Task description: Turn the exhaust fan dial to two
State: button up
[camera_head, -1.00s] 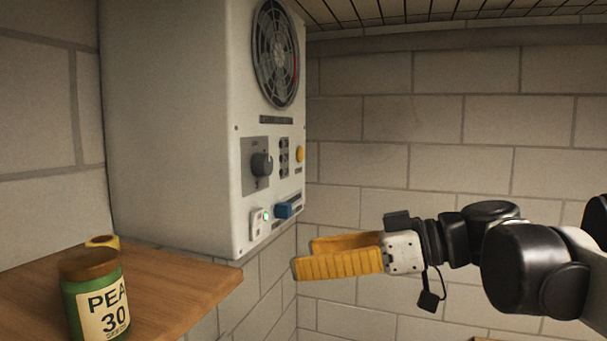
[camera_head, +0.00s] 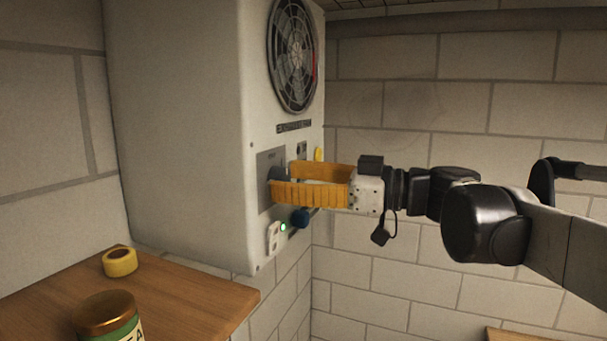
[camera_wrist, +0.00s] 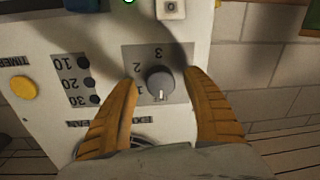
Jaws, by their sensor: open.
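The exhaust fan dial (camera_wrist: 161,82) is a dark round knob on a grey plate with the numbers 1, 2 and 3. In the wrist view its white pointer mark faces the bottom of the picture, away from the 3. My gripper (camera_wrist: 163,88) is open, with one yellow finger on each side of the dial. I cannot tell whether the fingers touch it. In the head view my gripper (camera_head: 282,180) reaches the panel from the right. The dial (camera_head: 276,173) is mostly hidden there behind the near finger.
The white control box (camera_head: 190,130) carries a fan grille (camera_head: 293,55), a blue control (camera_head: 300,217) and a green light (camera_head: 283,226). A yellow button (camera_wrist: 22,88) and timer buttons (camera_wrist: 83,82) sit beside the dial plate. A wooden shelf (camera_head: 190,296) holds yellow tape (camera_head: 120,261) and a jar (camera_head: 106,315).

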jog(key=shift+a, duration=0.3)
jog(key=shift+w, duration=0.1)
jog(key=c, duration=1.2)
